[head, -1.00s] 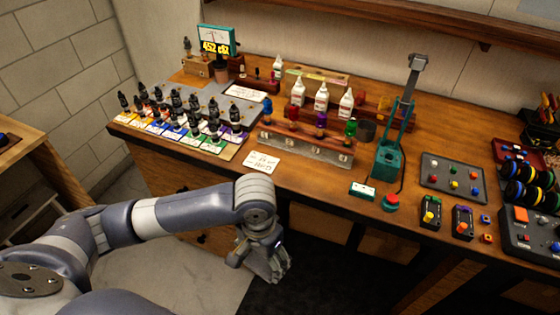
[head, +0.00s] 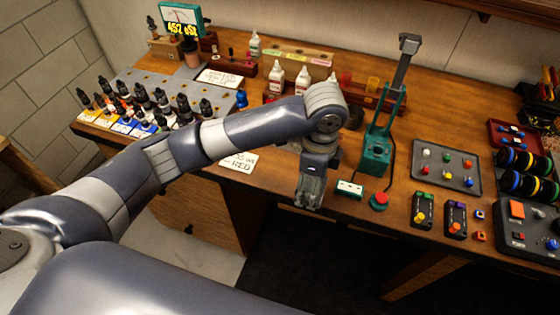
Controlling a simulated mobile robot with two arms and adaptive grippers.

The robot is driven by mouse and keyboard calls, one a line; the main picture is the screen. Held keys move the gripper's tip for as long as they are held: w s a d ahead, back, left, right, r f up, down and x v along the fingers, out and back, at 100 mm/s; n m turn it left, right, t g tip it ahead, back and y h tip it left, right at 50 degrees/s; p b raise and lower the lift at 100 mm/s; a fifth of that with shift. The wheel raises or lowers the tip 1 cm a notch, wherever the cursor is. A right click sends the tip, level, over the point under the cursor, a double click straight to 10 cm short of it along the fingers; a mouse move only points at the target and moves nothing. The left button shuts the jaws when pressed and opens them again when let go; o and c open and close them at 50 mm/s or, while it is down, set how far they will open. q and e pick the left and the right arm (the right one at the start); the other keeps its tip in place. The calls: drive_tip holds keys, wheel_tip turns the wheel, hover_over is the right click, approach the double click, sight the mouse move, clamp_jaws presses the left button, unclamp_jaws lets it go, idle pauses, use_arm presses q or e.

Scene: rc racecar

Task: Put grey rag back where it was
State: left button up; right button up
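My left arm comes in from the left and reaches across the picture. My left gripper (head: 308,196) points down at the front edge of the workbench (head: 345,205), left of the small white-topped switch box. Its fingers are small and dark grey, and I cannot tell whether they are open, shut or holding anything. I cannot make out a grey rag anywhere; my arm hides part of the bench. My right gripper is not in view.
A teal press (head: 376,155) stands just right of my gripper, with a red button (head: 379,200) in front. Dropper bottles (head: 143,98) stand at the left, white bottles (head: 302,80) behind my arm. A grey tray (head: 447,168) with coloured knobs lies at the right.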

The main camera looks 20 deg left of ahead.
use_arm(q)
drive_tip(key=p, duration=0.2)
hover_over(279, 172)
drive_tip(key=s+d, duration=0.1)
drive_tip(key=d, duration=0.1)
drive_tip(key=shift+a+f, duration=0.25)
drive_tip(key=shift+f, duration=0.15)
drive_tip(key=shift+w+a, duration=0.1)
drive_tip(key=shift+a, duration=0.1)
drive_tip(key=shift+w+a+p, duration=0.15)
drive_tip(key=shift+a+p, duration=0.15)
drive_tip(key=shift+p, duration=0.05)
drive_tip(key=shift+w+a+f+p, duration=0.1)
drive_tip(key=shift+a+f+p, duration=0.15)
drive_tip(key=shift+f+p, duration=0.05)
wheel_tip(279, 172, down, 2)
drive_tip(key=shift+f+p, duration=0.25)
drive_tip(key=shift+p, duration=0.2)
drive_tip(key=shift+f, duration=0.35)
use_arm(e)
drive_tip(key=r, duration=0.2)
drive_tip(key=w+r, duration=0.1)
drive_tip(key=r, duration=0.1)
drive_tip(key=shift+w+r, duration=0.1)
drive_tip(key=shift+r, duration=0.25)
